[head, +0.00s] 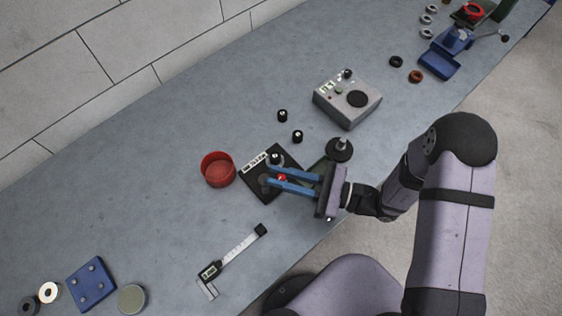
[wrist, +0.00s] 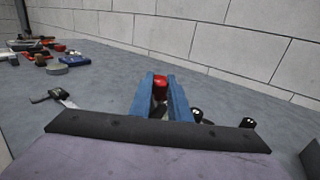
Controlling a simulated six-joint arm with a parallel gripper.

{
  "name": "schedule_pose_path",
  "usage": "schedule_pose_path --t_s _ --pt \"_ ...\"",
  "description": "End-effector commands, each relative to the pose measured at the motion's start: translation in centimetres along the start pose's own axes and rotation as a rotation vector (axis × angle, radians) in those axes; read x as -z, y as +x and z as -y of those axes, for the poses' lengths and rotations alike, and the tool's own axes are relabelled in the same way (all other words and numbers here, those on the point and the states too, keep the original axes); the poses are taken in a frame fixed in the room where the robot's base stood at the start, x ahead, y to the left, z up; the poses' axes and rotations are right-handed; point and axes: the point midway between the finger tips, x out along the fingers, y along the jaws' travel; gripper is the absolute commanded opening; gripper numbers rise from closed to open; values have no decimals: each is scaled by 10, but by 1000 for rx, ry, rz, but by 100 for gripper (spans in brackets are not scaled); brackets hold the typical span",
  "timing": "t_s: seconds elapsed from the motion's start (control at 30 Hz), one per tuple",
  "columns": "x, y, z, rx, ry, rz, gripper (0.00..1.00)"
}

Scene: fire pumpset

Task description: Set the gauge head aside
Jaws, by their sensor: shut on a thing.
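My gripper (head: 268,173) reaches in from the right with two blue fingers over a dark mat (head: 248,188) with a white label strip. It is shut on a small piece with a red spot (head: 282,178), mostly hidden by the fingers. I cannot tell for sure that this is the gauge head. In the wrist view my gripper (wrist: 164,78) has dark and red surfaces between its fingers; whether the red there is the held piece or the cup behind is unclear. A black knob-like piece (head: 276,158) is by the upper finger.
A red cup (head: 218,169) stands left of the mat, a caliper (head: 232,257) lies below. Black pieces (head: 282,115) (head: 298,136), a round black stand (head: 340,151) and a grey box (head: 347,100) are above and right. The bench is clear at upper left.

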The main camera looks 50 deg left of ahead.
Motion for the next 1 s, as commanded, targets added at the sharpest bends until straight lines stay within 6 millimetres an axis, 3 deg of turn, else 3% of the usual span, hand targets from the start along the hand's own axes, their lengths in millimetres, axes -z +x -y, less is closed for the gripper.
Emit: schedule_pose_path --t_s 0.37,0.4,0.47,0.5,0.83,1.0 --pt "0 0 -1 8 2 3 0" --pt "0 0 -1 7 2 3 19" --pt "0 0 -1 7 2 3 33" --pt "0 0 -1 7 2 3 35" --pt "0 -2 0 8 1 2 35" --pt "1 -14 1 11 0 2 35"
